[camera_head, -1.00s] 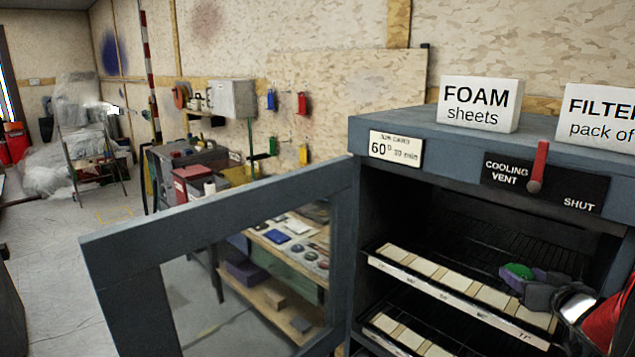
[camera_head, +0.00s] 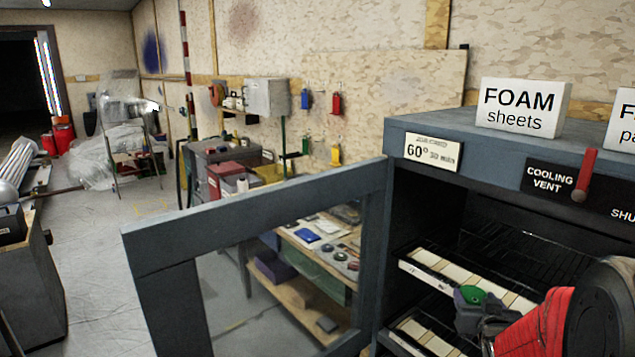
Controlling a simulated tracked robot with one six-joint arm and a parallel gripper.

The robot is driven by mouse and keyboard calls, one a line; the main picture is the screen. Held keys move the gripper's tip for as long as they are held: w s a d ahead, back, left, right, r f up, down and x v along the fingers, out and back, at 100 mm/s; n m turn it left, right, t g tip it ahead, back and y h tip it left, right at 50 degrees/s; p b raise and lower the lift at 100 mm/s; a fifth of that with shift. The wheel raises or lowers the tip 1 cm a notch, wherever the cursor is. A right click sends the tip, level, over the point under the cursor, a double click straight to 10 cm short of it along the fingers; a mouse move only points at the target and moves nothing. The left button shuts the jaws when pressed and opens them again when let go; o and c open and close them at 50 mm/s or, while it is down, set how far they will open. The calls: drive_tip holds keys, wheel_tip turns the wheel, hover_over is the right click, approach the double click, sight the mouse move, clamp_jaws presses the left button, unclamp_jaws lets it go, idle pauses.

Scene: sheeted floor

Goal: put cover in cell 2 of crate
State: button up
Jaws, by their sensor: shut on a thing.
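My gripper (camera_head: 474,306) is at the lower right, in front of the open cabinet. It is shut on a small green piece (camera_head: 473,294), whose rounded top shows between the dark fingers. This may be the cover; most of it is hidden by the fingers. I cannot make out a crate with numbered cells in this view.
The grey cabinet (camera_head: 455,130) has wire shelves and rows of cream tiles (camera_head: 459,272). Its windowed door (camera_head: 255,210) stands open to the left. A workbench with small items (camera_head: 320,240) shows beyond it. Open floor (camera_head: 100,240) lies at the left.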

drive_tip(key=w+a+f+n+y, duration=0.1)
drive_tip(key=a+f+y, duration=0.1)
drive_tip(key=a, duration=1)
drive_tip(key=a+f+n+y, duration=0.2)
drive_tip(key=a+f, duration=0.1)
drive_tip(key=a, duration=0.8)
drive_tip(key=shift+w+a+t, duration=0.3)
drive_tip(key=shift+w+a, duration=0.1)
drive_tip(key=shift+s+d, duration=0.1)
drive_tip(key=shift+s, duration=0.5)
drive_tip(key=shift+s, duration=0.1)
